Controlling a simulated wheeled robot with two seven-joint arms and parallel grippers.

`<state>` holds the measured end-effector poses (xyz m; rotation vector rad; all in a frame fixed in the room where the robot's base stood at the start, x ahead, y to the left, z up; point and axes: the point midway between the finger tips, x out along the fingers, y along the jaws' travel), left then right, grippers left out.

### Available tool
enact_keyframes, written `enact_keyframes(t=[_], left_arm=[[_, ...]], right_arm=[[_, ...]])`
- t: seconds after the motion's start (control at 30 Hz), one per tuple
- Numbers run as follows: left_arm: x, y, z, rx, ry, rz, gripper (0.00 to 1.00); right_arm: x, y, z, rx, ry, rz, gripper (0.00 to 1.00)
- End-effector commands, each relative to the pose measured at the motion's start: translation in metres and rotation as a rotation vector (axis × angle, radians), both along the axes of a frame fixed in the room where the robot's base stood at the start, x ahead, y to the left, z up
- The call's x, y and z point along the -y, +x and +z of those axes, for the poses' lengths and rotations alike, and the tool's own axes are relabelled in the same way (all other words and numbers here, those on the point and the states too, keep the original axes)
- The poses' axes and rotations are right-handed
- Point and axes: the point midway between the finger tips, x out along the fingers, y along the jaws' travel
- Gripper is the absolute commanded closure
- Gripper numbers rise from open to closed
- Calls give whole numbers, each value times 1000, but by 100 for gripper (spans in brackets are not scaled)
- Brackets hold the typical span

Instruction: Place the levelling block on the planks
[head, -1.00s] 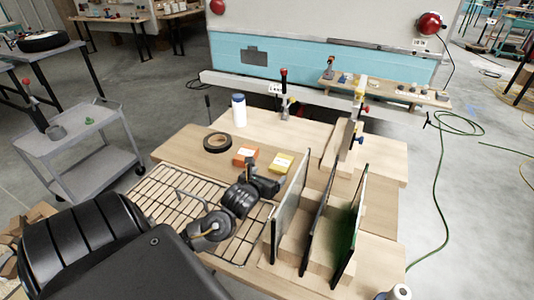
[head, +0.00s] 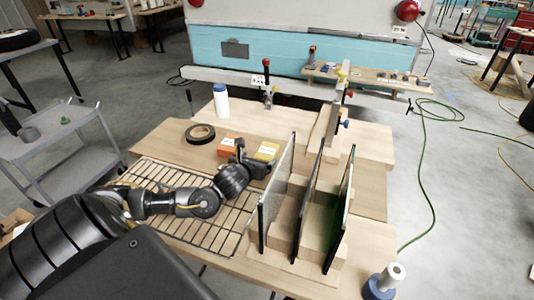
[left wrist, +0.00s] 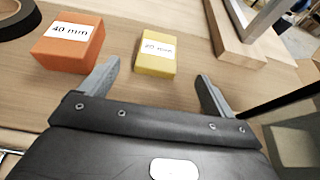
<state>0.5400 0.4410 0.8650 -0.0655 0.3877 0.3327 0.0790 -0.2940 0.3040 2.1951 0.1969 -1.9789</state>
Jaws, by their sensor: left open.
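Two small levelling blocks lie on the wooden table. The orange block (head: 229,147) reads "40 mm" in the left wrist view (left wrist: 68,42). The yellow block (head: 267,150) reads "20 mm" in the left wrist view (left wrist: 156,52). My left gripper (head: 253,160) is open and empty, low over the table just in front of the blocks. In the left wrist view the yellow block is ahead between the open fingers (left wrist: 158,80), and the orange one is left of the left finger. Pale wooden planks (head: 319,142) lie right of the blocks, under a clamp. My right gripper is not in view.
Upright panels in a wooden rack (head: 314,250) stand close right of my gripper. A wire rack (head: 232,222) lies under my arm. Black tape (head: 200,134) and a white bottle (head: 221,101) stand behind. A blue-based spool (head: 383,283) is at front right.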

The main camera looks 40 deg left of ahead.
Motion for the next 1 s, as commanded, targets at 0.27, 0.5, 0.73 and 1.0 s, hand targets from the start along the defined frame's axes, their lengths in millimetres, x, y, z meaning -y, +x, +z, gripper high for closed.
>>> enact_keyframes(t=[0.27,0.5,0.73,1.0], left_arm=[[-13,35,-14,0,0,1,11],[-15,42,-18,-1,-2,-1,11],[-25,64,-30,0,-2,2,11],[-32,84,-41,0,0,0,11]], right_arm=[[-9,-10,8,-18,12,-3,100],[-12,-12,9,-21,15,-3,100],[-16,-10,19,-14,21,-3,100],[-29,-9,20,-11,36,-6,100]])
